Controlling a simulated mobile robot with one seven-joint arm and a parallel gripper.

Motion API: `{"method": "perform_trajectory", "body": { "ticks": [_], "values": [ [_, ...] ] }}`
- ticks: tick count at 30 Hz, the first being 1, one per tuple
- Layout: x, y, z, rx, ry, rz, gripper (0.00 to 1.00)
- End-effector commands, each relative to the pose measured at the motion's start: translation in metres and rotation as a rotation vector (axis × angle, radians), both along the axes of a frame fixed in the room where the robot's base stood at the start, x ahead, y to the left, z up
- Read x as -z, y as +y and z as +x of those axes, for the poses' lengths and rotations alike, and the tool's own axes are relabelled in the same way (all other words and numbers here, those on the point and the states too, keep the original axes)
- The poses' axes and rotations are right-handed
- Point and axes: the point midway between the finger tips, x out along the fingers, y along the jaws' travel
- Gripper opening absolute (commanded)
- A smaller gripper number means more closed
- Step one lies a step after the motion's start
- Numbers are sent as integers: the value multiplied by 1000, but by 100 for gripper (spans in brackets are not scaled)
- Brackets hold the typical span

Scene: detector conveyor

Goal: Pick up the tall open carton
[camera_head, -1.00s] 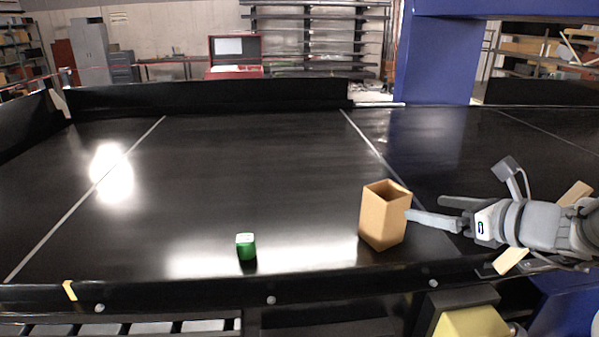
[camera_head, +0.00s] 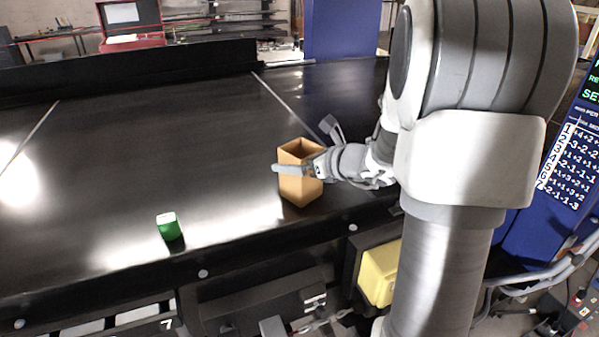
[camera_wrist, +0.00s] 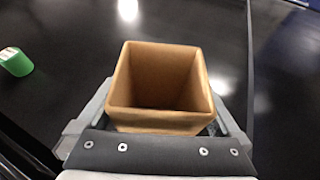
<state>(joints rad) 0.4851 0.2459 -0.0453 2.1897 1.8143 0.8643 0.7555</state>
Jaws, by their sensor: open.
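The tall open carton (camera_head: 299,186) is tan, square and open at the top, and stands upright on the black conveyor belt (camera_head: 110,150). My gripper (camera_head: 297,168) is at the carton, with one finger in front of its near side and the other hidden behind it. In the wrist view the carton (camera_wrist: 160,122) is between the two fingers of my gripper (camera_wrist: 158,118), one on its left and one on its right. The jaws are open, and I cannot tell whether either finger touches the carton.
A small green object (camera_head: 168,226) stands on the belt left of the carton; it also shows in the wrist view (camera_wrist: 15,62). The belt's near rail (camera_head: 130,272) runs in front. A blue panel with numbers (camera_head: 560,165) is at the right. The belt between is clear.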

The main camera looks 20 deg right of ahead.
Motion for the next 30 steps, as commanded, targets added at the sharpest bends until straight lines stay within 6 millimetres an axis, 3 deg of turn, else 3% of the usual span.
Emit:
{"method": "perform_trajectory", "body": {
  "ticks": [4, 11, 23, 30],
  "values": [
    [4, 5, 11, -1, 0, 0, 100],
    [6, 5, 13, -1, -1, -2, 100],
    [5, 5, 12, -1, -2, -1, 32],
    [4, 5, 12, -1, -2, -1, 29]
  ]
}}
